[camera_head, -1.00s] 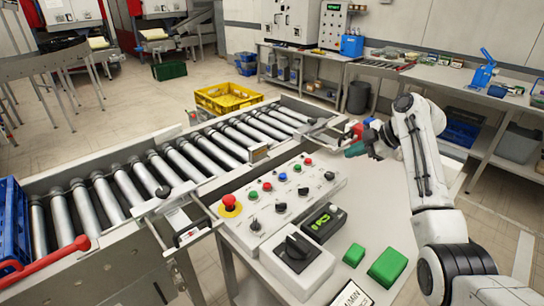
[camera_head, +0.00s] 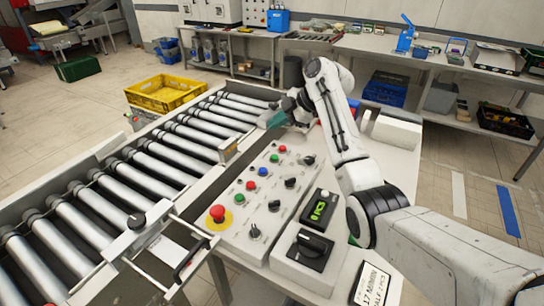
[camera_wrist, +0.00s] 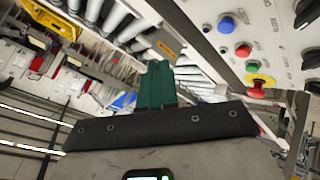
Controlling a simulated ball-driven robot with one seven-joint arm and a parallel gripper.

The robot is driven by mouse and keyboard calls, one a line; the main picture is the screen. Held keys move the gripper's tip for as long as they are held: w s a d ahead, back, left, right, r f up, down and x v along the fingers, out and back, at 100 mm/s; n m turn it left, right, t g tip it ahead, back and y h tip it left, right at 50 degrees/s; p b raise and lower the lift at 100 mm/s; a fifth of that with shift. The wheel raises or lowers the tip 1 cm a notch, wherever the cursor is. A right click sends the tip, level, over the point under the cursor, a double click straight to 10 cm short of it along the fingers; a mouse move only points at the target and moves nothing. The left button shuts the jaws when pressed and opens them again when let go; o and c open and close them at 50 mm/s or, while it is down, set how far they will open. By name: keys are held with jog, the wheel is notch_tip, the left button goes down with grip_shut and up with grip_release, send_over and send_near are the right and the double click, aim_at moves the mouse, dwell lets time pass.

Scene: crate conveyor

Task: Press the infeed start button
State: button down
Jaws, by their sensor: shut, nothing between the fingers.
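The sloped grey control panel (camera_head: 278,207) stands beside the roller conveyor. The labels are too small to read, so I cannot tell which button is infeed start. My gripper (camera_head: 274,119), with teal fingers, is shut and empty beyond the panel's far end, near the conveyor's edge. In the wrist view, my fingers (camera_wrist: 155,85) are together, with the panel to their right, apart from them.
A red emergency stop (camera_head: 218,213) on a yellow base sits at the panel's near corner. Black selector knobs line its right side. A rotary switch box (camera_head: 306,256) and a small green-display device (camera_head: 318,209) stand beside it. A yellow crate (camera_head: 165,93) is beyond the conveyor.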

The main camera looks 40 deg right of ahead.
aim_at(277, 157)
jog(key=shift+f, duration=0.15)
jog(key=shift+f+b, duration=2.6)
jog(key=shift+f, duration=1.65)
jog(key=shift+f, duration=0.1)
jog(key=shift+f+b, duration=0.3)
jog(key=shift+b, duration=0.05)
